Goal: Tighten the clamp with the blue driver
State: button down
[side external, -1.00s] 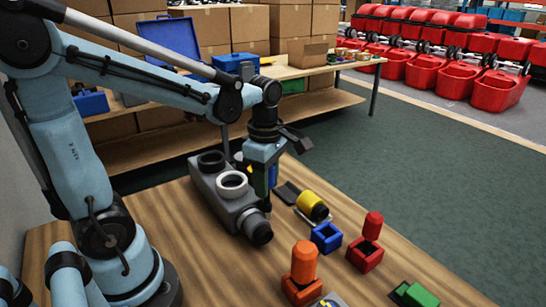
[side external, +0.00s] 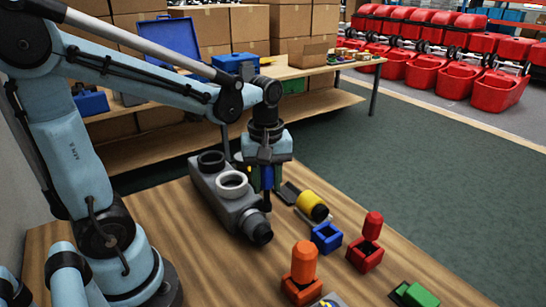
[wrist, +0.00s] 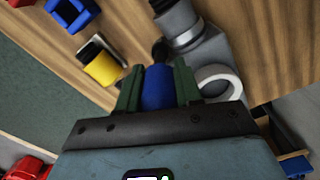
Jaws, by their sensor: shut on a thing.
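My gripper (wrist: 158,92) is shut on the blue driver (wrist: 157,85), with a green finger on each side of its blue handle. In the side external view my gripper (side external: 266,178) holds the driver (side external: 267,176) upright, shaft down, beside the grey tank (side external: 212,190). The tank's outlet ends in a black hose stub (side external: 258,230). A light metal band, seemingly the clamp (wrist: 188,37), wraps the outlet in the wrist view. The driver's dark lower end shows close beside this band; I cannot tell whether they touch.
The blue holder (side external: 327,238) is empty. A yellow cylinder (side external: 312,205), an orange driver (side external: 304,260) and a red driver (side external: 372,226) stand or lie nearby. A white ring (side external: 232,182) tops the tank. The wooden table (side external: 205,262) is clear at front left.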

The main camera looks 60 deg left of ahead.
jog(key=m, duration=0.3)
jog(key=shift+r+n, duration=0.15)
jog(key=shift+n, duration=0.45)
jog(key=shift+r, duration=2.4)
jog(key=shift+d, duration=0.1)
